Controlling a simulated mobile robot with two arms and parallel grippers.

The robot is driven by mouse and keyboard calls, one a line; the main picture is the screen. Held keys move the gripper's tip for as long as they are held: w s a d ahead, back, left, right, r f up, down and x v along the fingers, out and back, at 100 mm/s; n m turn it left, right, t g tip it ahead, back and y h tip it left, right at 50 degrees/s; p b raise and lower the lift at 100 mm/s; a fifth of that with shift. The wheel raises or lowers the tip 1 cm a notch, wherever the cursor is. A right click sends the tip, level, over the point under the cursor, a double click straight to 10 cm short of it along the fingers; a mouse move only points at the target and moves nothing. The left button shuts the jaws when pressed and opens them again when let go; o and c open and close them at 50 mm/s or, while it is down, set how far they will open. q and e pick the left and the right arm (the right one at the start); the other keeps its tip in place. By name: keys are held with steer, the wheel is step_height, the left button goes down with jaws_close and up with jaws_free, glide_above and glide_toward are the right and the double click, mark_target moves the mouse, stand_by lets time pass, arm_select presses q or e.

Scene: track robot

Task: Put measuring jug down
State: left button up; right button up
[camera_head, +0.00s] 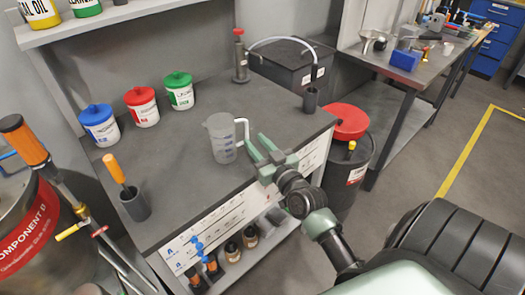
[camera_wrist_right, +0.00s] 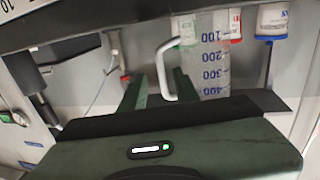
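The clear measuring jug (camera_head: 221,145) stands upright on the dark workbench top (camera_head: 190,185), near its front edge. Its white handle (camera_head: 245,130) points right, towards my right gripper (camera_head: 256,144). The gripper's green fingers are apart. In the right wrist view, the handle (camera_wrist_right: 165,60) shows between the two fingers, closer to the right one, with a gap on the left. The jug (camera_wrist_right: 212,68) with its blue scale is right of the fingers there. I cannot tell whether a finger touches the handle. My left gripper is not in view.
Blue, red and green-lidded jars (camera_head: 142,107) line the back of the bench. A dark cup with an orange-handled tool (camera_head: 134,203) stands at left. A small dark cup (camera_head: 310,100) and a black box (camera_head: 292,65) are at right. A red-lidded drum (camera_head: 348,122) stands beside the bench.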

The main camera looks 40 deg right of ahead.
steer(key=shift+s+a, duration=0.2)
steer(key=shift+s, duration=1.5)
